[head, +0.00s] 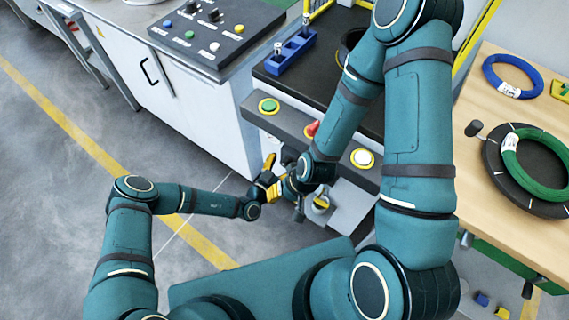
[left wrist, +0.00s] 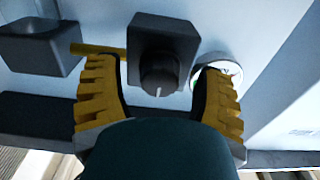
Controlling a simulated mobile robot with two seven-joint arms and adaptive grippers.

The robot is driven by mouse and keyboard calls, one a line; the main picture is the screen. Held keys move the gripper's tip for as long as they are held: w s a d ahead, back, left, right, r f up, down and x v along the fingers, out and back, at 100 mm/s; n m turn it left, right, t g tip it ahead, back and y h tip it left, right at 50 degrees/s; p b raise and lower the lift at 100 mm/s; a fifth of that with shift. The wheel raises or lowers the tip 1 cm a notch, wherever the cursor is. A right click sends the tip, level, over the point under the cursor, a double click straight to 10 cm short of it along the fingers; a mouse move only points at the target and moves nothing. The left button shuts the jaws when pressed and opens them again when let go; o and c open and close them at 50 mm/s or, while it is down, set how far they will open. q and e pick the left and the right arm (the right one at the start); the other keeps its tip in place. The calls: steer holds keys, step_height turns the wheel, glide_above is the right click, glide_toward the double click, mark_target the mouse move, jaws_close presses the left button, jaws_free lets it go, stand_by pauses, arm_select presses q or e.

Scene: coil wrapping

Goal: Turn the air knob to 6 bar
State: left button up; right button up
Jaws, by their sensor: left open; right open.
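The black air knob (left wrist: 158,80) sits on a dark square block (left wrist: 165,35), with a white mark at its lower edge. My left gripper (left wrist: 160,68) has its yellow fingers spread on either side of the knob, with visible gaps. A round white-faced gauge (left wrist: 226,68) is partly hidden behind the right-hand finger, so its reading cannot be told. In the head view my left gripper (head: 268,179) is below the machine's front ledge, and the knob is hidden there. My right gripper (head: 299,205) is close beside it, open and partly covered by its own arm.
The machine's front ledge (head: 290,122) carries a green button (head: 268,106), a red button (head: 313,129) and a white button (head: 362,158). A yellow pipe (left wrist: 98,49) joins the knob block on its left. A wooden table (head: 488,108) with coils stands at right.

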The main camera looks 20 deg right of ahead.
arm_select(q)
steer(key=shift+w+d, duration=0.15)
steer(key=shift+d, duration=0.05)
jaws_close()
stand_by(0.3)
